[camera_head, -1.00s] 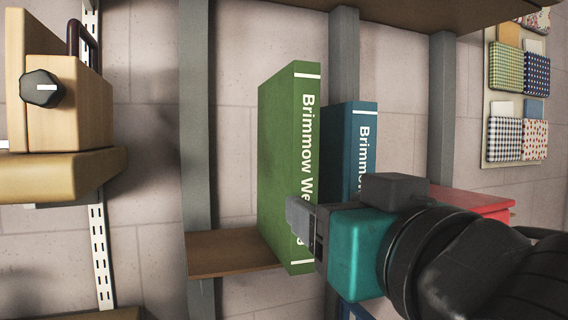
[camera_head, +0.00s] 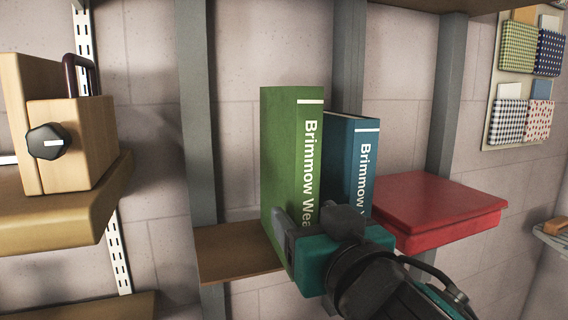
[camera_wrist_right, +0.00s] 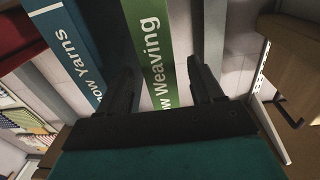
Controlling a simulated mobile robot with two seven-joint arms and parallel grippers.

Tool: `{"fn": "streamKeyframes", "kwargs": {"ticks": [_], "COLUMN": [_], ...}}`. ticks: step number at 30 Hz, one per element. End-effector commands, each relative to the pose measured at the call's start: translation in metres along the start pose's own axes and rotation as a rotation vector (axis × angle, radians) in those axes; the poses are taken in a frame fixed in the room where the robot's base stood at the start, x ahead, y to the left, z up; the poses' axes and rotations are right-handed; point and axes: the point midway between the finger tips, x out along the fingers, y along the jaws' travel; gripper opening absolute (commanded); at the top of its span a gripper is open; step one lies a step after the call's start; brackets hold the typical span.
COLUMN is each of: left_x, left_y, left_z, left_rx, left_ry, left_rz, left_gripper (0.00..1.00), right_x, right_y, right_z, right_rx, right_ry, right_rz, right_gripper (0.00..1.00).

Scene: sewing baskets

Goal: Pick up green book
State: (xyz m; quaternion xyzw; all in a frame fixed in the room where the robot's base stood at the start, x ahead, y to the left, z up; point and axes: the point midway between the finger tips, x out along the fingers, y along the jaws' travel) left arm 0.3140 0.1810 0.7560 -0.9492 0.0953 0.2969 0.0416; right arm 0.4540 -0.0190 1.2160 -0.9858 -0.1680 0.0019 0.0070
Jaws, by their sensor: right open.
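The green book (camera_head: 281,150) stands upright on a small brown shelf (camera_head: 232,253), its spine reading "Brimmow Wea…". My right gripper (camera_head: 284,238) is at the lower part of the spine and hides the spine's bottom. In the right wrist view its two dark fingers (camera_wrist_right: 165,88) are open and apart, with the green spine (camera_wrist_right: 152,45) showing between them. I cannot tell whether either finger touches the book. A blue book (camera_head: 346,150) stands just right of the green one; its "…ow Yarns" spine also shows in the wrist view (camera_wrist_right: 72,50). My left gripper is not in view.
A red flat box-like object (camera_head: 440,205) lies right of the blue book. A wooden box with a black knob (camera_head: 72,140) sits on a shelf at the left. Grey uprights (camera_head: 198,110) stand behind the books. Fabric swatches (camera_head: 525,85) hang at the upper right.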

Motion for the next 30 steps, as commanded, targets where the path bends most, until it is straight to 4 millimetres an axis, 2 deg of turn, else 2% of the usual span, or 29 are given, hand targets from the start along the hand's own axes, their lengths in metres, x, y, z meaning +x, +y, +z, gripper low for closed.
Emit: {"fn": "streamKeyframes", "kwargs": {"ticks": [8, 15, 18, 26, 30], "left_x": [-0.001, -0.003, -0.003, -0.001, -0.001], "left_y": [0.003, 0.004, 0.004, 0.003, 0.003], "left_z": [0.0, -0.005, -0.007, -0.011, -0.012], "left_rx": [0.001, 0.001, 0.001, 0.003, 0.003], "left_ry": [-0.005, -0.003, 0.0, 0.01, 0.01], "left_rz": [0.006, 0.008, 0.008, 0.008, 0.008], "left_gripper": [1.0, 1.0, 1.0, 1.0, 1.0], "right_x": [0.02, 0.053, 0.061, 0.063, 0.063], "right_y": [0.001, 0.0, 0.0, -0.001, -0.001], "right_z": [0.002, 0.006, 0.006, 0.007, 0.007], "right_rx": [-0.002, -0.001, 0.0, 0.001, 0.001], "right_ry": [-0.001, 0.0, 0.001, 0.0, 0.0], "right_rz": [0.003, 0.002, 0.001, 0.0, 0.0], "right_gripper": [0.66, 0.66, 0.66, 0.66, 0.54]}}
